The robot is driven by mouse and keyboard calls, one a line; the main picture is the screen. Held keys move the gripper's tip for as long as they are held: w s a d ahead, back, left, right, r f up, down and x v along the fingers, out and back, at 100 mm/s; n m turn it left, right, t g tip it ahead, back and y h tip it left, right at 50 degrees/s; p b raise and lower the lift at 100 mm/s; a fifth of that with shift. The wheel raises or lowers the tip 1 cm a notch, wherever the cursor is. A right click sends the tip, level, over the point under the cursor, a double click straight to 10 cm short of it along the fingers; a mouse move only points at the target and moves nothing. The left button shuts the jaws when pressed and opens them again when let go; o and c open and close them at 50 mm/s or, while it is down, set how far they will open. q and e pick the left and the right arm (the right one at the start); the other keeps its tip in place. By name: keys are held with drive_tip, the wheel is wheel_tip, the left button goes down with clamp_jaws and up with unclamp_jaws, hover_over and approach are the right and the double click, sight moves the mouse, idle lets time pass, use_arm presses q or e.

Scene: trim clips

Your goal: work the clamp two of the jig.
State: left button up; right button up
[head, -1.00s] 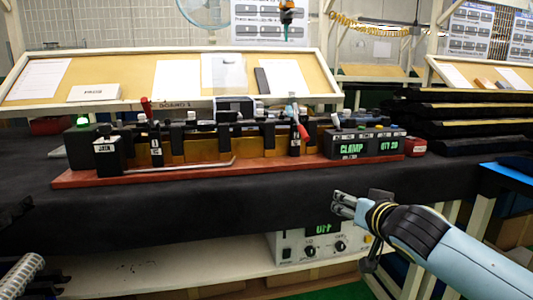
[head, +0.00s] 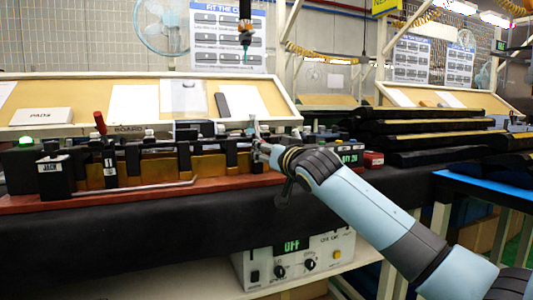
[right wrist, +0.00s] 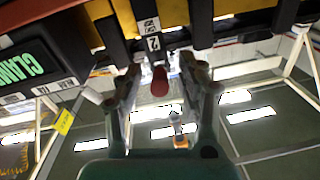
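The jig is a long row of black and brass blocks on a red base (head: 225,184) on the black bench. Clamp one (head: 108,165), at its left part, has its red handle (head: 100,122) standing up. Clamp two is mostly hidden behind my right gripper (head: 262,150) in the head view. In the right wrist view its post carries a label "2" (right wrist: 152,42), and its red handle (right wrist: 160,82) lies between the fingers of my right gripper (right wrist: 168,84). The fingers stand apart with gaps beside the handle. My left gripper is out of view.
A block marked JACK (head: 54,177) and a bent rod (head: 150,185) are at the jig's left front. The CLAMP display box (right wrist: 30,65) stands beside clamp two. Stacked black trays (head: 430,135) stand to the right. A power unit (head: 292,262) sits below the bench.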

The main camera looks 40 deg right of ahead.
drive_tip(key=shift+w, duration=0.25)
clamp_jaws()
idle(0.3)
